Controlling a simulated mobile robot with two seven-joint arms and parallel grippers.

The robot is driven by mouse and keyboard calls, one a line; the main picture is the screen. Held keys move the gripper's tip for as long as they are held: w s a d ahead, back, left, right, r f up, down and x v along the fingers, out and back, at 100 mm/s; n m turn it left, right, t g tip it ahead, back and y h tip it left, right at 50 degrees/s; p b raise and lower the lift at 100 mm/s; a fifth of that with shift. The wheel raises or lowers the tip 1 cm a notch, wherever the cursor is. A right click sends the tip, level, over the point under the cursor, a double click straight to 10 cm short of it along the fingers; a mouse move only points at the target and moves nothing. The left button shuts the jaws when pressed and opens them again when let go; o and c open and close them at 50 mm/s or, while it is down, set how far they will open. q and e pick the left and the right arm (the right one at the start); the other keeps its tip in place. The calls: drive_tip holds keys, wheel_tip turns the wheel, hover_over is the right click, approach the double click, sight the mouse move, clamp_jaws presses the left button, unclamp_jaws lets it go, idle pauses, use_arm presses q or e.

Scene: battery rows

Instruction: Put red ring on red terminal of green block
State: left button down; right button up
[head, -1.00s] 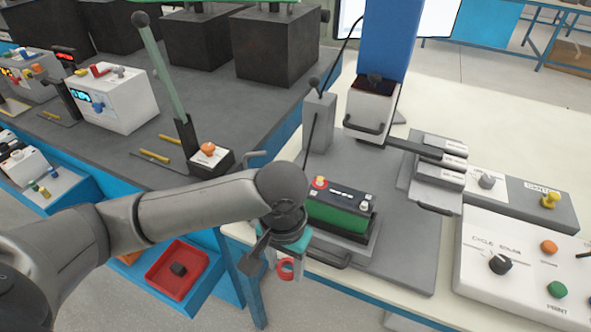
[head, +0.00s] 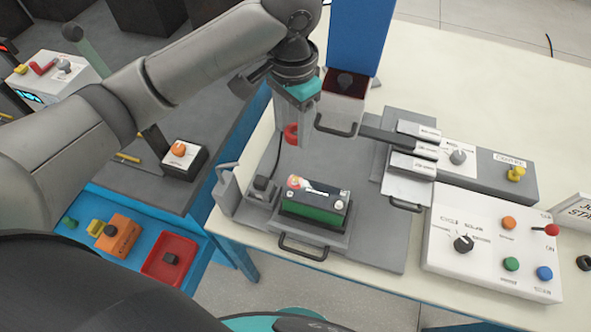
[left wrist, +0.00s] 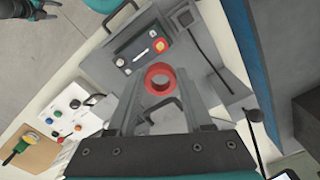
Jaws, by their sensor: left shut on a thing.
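The green block (head: 313,213) has a black top and sits on a grey holder on the white table. Its red terminal (head: 293,183) is at the left end of the top; a pale terminal is at the right end. The red ring (head: 291,129) is between the fingers of my left gripper (head: 292,128), which is shut on it. The ring is in the air, apart from the block, beyond it in the head view. In the left wrist view the ring (left wrist: 149,80) shows between the fingertips, and the red terminal (left wrist: 159,45) shows above it.
A button panel (head: 490,240) is at the right. A dark gripper, seemingly my right one (left wrist: 30,8), is cut off in the left wrist view.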

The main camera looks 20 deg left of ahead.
use_arm(q)
drive_tip(key=b, duration=0.1)
hover_over(293, 181)
wheel_tip(293, 181, down, 12)
drive_tip(key=shift+f, duration=0.1)
drive_tip(key=shift+f+b, duration=0.5)
drive_tip(key=shift+f, duration=1.8)
drive_tip(key=shift+c, duration=1.5)
unclamp_jaws()
drive_tip(key=shift+f, duration=0.15)
wheel_tip(293, 181, up, 12)
drive_tip(key=p, duration=0.1)
drive_tip(key=shift+r+p, duration=0.2)
drive_tip(key=shift+p, duration=0.15)
